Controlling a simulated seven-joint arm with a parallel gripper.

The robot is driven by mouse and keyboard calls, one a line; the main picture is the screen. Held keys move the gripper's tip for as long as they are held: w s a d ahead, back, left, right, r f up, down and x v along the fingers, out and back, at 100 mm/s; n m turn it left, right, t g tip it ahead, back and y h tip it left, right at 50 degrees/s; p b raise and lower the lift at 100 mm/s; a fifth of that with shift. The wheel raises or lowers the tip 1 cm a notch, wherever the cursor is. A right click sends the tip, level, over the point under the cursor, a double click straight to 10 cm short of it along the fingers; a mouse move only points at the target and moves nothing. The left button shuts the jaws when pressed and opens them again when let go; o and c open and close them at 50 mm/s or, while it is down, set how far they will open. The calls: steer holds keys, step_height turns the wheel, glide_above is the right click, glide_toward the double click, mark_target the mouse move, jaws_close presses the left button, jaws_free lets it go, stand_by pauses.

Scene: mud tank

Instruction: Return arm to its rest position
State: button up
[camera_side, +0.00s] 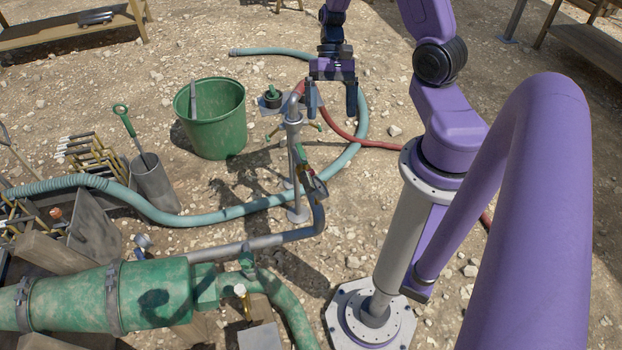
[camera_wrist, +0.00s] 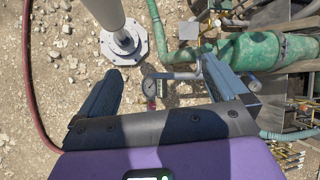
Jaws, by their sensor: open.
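My gripper (camera_side: 331,100) hangs from the purple arm at the upper middle of the side view, above the standpipe with the valve handles (camera_side: 293,122). Its fingers point down and stand apart with nothing between them. In the wrist view my gripper (camera_wrist: 160,80) shows two spread dark fingers. I cannot tell the exact gap between my gripper and the standpipe.
A green bucket (camera_side: 210,140) stands left of the standpipe. A light blue hose (camera_side: 240,211) and a red hose (camera_side: 372,143) lie on gravel. The green tank (camera_side: 155,295) fills the lower left. A grey bin (camera_side: 156,185) holds a green-handled tool. Gravel at the upper left is mostly clear.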

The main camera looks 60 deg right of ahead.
steer(key=s+d+f+m+t+y, duration=0.1)
steer(key=s+d+f+m+t, duration=0.35)
steer(key=d+f+m, duration=0.4)
steer(key=s+d+f+m+t+y, duration=0.1)
steer(key=s+d+f+m+t, duration=0.4)
steer(key=m, duration=0.7)
steer(key=w+a+f+t, duration=0.1)
steer(key=w+a+f, duration=0.3)
steer(key=w+f, duration=0.2)
steer(key=shift+a+f, duration=0.15)
steer(key=shift+f, duration=0.25)
steer(key=shift+r, duration=0.1)
